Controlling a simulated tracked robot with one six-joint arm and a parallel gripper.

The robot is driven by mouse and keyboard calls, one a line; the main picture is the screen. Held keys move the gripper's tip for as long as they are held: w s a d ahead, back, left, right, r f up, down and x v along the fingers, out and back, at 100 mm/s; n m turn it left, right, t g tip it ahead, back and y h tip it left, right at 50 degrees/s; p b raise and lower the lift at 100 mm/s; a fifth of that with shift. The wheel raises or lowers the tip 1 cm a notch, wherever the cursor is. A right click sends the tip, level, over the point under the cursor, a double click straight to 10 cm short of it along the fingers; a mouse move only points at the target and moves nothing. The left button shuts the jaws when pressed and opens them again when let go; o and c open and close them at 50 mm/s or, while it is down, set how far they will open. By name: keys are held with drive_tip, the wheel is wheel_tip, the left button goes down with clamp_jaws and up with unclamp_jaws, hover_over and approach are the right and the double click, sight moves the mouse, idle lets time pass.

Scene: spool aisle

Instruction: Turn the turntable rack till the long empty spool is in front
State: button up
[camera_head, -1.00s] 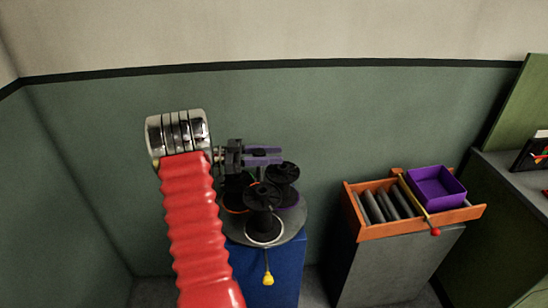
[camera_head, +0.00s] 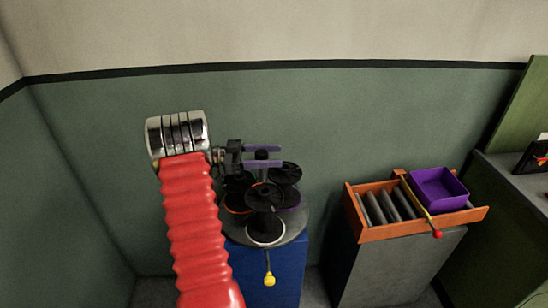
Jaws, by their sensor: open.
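The turntable rack is a round grey disc (camera_head: 293,232) on a blue stand. Several black spools stand on it. The front spool (camera_head: 266,205) has a white ring at its foot. A right spool (camera_head: 286,174) stands over a purple ring and a left spool (camera_head: 238,184) over an orange ring. Which spool is the long empty one is unclear.
The blue stand (camera_head: 285,270) carries the rack. To the right, an orange tray (camera_head: 385,232) with grey rollers, a purple bin (camera_head: 438,189) and a yellow rod with a red end (camera_head: 437,234) sit on a grey cabinet. A green wall stands close behind.

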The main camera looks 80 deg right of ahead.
drive_tip(key=w+a, duration=0.1)
drive_tip(key=w, duration=1.1)
drive_tip(key=shift+w+a, duration=0.4)
